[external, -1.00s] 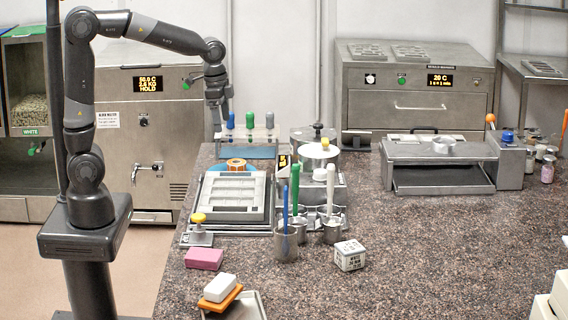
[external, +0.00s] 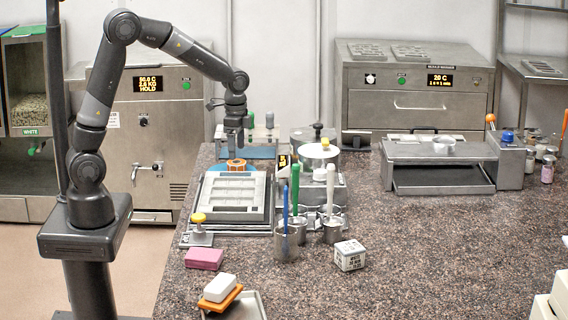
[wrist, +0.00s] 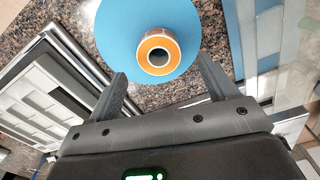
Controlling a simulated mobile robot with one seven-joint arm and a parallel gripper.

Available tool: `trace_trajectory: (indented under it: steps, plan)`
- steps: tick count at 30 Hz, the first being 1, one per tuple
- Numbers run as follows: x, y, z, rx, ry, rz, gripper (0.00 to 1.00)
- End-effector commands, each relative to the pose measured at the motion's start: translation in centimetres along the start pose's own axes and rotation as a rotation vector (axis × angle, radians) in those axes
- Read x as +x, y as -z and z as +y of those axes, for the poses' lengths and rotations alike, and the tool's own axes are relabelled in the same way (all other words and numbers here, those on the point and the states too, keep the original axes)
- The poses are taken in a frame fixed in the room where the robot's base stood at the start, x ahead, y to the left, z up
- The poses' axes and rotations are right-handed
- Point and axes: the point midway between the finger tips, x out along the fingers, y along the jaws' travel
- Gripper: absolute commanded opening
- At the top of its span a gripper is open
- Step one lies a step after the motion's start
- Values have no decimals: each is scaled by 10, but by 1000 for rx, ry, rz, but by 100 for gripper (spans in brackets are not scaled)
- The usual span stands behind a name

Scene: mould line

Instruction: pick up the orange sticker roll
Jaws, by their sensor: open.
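The orange sticker roll (wrist: 155,51) lies flat on a round blue disc (wrist: 108,36), its dark core facing up in the wrist view. In the external view the roll (external: 236,167) sits behind the grey mould tray, on the blue disc. My gripper (wrist: 161,82) is open in the wrist view, its two fingers spread at either side, with the roll ahead of and between them. In the external view my gripper (external: 235,150) hangs pointing down just above the roll. Whether the fingers touch it cannot be told; nothing is held.
The grey mould tray (external: 213,215) is in front of the roll. A rack with coloured-handled tools (external: 262,139) stands behind it, partly hidden by my arm.

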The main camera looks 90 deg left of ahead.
Motion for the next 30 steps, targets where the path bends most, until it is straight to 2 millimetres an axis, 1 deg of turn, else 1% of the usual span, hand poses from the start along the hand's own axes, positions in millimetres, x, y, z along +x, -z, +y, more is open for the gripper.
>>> trace_trajectory:
  steps: [1, 3, 7, 10, 16, 30]
  plan:
    - [9, -2, 1, 0, -3, -5, 77]
    - [20, -3, 2, 0, -3, -4, 77]
    - [36, -2, 2, -1, -1, -1, 77]
    - [40, -2, 2, -1, 0, 1, 77]
    - [40, -2, 2, -1, 0, 1, 77]
    - [40, -2, 2, -1, 0, 1, 39]
